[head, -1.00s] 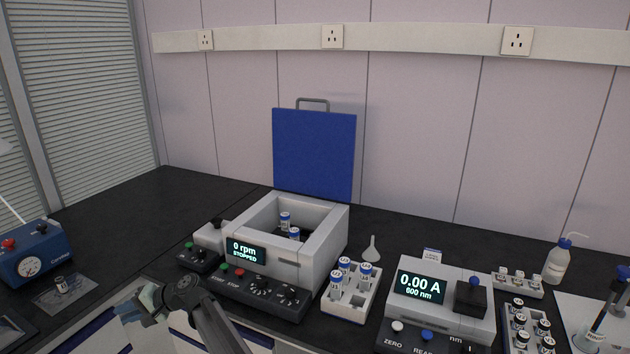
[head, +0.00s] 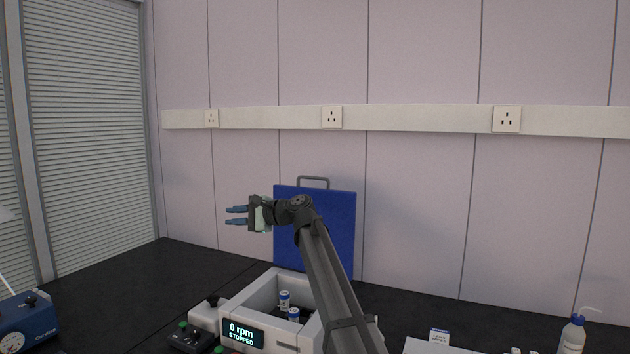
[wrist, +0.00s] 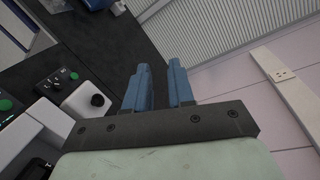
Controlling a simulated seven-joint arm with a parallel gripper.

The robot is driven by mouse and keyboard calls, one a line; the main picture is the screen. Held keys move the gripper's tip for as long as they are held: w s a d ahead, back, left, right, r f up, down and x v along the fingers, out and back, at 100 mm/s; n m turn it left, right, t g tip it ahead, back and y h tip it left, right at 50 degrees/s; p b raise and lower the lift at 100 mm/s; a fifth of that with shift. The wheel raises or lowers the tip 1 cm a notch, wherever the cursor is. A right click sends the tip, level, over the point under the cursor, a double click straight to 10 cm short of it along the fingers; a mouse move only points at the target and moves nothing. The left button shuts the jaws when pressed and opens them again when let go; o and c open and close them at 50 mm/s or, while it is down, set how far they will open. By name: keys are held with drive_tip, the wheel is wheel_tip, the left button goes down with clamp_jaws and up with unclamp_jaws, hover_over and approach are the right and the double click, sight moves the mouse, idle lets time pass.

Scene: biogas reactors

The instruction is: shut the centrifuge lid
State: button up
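The centrifuge (head: 262,300) is a white box with a display reading 0 rpm STOPPED. Its blue lid (head: 335,225) stands upright at the back, open, with a grey handle (head: 313,179) on its top edge. Several vials with blue caps (head: 285,295) show inside the open chamber. My gripper (head: 228,216) is raised left of the lid, its blue fingers pointing left, apart and empty. The wrist view also shows the fingers (wrist: 160,88) with a gap between them. My arm hides part of the lid and of the centrifuge's right side.
A blue device (head: 27,322) with a dial stands at the far left. A wash bottle (head: 572,335) stands at the right. The wall with its socket strip (head: 410,118) is behind the lid.

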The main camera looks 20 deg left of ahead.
drive_tip(key=w+d+r+m+t, duration=0.2)
drive_tip(key=w+d+r, duration=0.1)
drive_tip(key=w+d, duration=0.3)
drive_tip(key=w+d+r+m+t, duration=0.2)
drive_tip(key=w+d+r, duration=0.1)
drive_tip(key=w+d, duration=0.35)
drive_tip(key=m+t+h, duration=0.1)
drive_tip(key=m+t, duration=0.2)
approach(316, 179)
drive_tip(key=x, duration=1)
drive_tip(key=shift+w+a, duration=0.2)
drive_tip(key=shift+w, duration=0.05)
drive_tip(key=shift+c, duration=0.3)
clamp_jaws()
